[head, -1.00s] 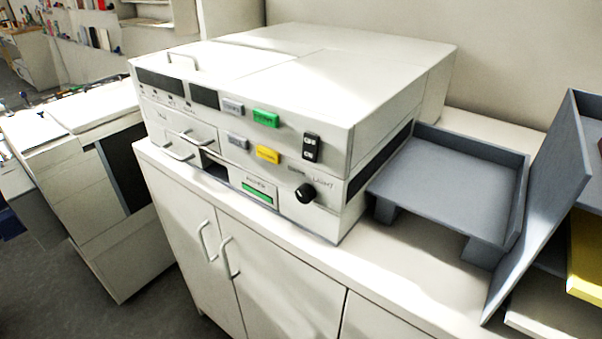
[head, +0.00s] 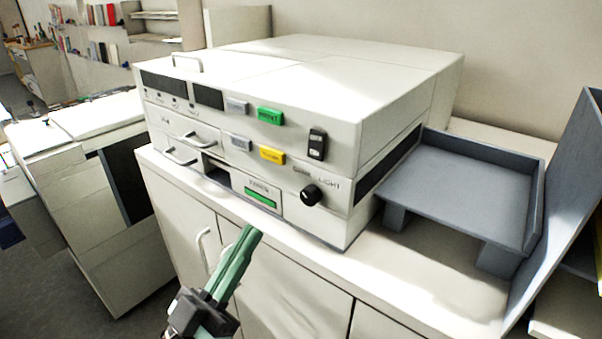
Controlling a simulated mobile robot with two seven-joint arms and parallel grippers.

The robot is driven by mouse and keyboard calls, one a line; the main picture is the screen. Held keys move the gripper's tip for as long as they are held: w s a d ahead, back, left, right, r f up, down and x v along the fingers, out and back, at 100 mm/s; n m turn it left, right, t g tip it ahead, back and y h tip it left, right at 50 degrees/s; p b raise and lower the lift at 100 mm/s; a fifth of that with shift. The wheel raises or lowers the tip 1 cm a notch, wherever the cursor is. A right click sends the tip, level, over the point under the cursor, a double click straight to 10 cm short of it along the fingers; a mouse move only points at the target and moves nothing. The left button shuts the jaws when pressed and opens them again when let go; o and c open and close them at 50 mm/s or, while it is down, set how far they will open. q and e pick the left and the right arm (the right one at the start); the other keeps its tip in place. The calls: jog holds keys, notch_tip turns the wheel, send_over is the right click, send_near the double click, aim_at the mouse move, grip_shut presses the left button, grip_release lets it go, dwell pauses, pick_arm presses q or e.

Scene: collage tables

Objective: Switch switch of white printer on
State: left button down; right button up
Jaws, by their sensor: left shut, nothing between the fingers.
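The white printer (head: 330,75) stands on a white cabinet, its front panel facing me. Its black rocker switch (head: 317,144) is at the right of the front panel, above a black round knob (head: 311,194) labelled LIGHT. Which way the rocker is tipped I cannot tell. My left gripper (head: 249,234) has green fingers and is shut and empty. It is in front of the cabinet doors, below and to the left of the switch, apart from the printer. My right gripper is not in view.
Green (head: 270,117) and yellow (head: 272,155) buttons sit left of the switch. A grey tray (head: 465,190) stands right of the printer, with a tilted grey panel (head: 565,210) beyond. Drawer handles (head: 180,157) stick out at the printer's left front.

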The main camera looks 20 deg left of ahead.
aim_at(314, 152)
pick_arm(q)
jog(key=shift+w+d+f+p+x, duration=0.1)
jog(key=shift+w+f+p+x, duration=0.45)
jog(key=shift+x, duration=1.6)
jog(key=shift+s+d+f+p+x, duration=0.15)
jog(key=shift+p+x, duration=0.7)
jog(key=shift+x, duration=1.3)
jog(key=shift+w+d+f+p+x, duration=0.1)
jog(key=shift+w+f+p+x, duration=0.5)
jog(key=shift+x, duration=1.55)
jog(key=shift+s, duration=0.2)
jog(key=t+b, duration=0.1)
jog(key=b, duration=0.2)
jog(key=shift+w+d+f, duration=0.1)
jog(key=shift+w+f, duration=0.25)
jog(key=shift+f, duration=0.05)
jog(key=shift+r, duration=0.35)
